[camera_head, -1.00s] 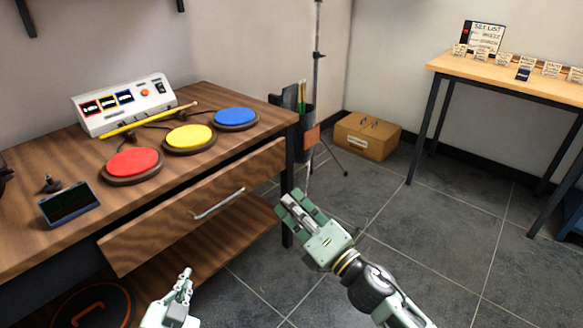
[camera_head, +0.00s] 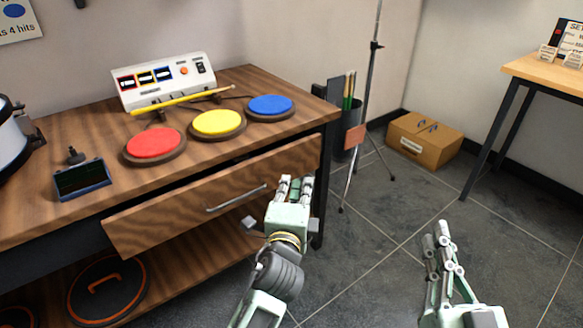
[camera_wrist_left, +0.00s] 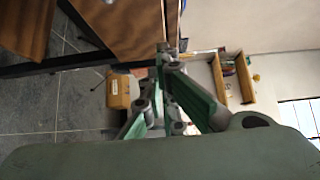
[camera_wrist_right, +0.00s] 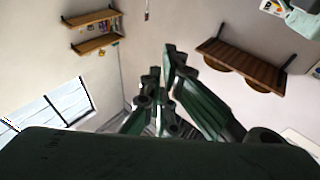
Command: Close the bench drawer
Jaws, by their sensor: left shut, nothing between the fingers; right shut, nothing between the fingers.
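The bench drawer (camera_head: 215,192) stands partly open, with a dark gap between its wooden front and the bench top's edge. Its metal bar handle (camera_head: 237,198) is on the front face. My left gripper (camera_head: 296,181) is shut and empty, and overlaps the right part of the drawer front in the head view. I cannot tell if it touches. In the left wrist view the left fingers (camera_wrist_left: 163,65) are close together near brown wooden panels. My right gripper (camera_head: 436,237) is shut and empty over open floor, right of the bench. Its fingers also show in the right wrist view (camera_wrist_right: 165,75).
The bench top (camera_head: 215,160) carries red, yellow and blue pads, a white control box (camera_head: 165,82) and a small dark screen (camera_head: 83,180). A stand (camera_head: 368,100) and a cardboard box (camera_head: 423,140) are beyond the bench's right end.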

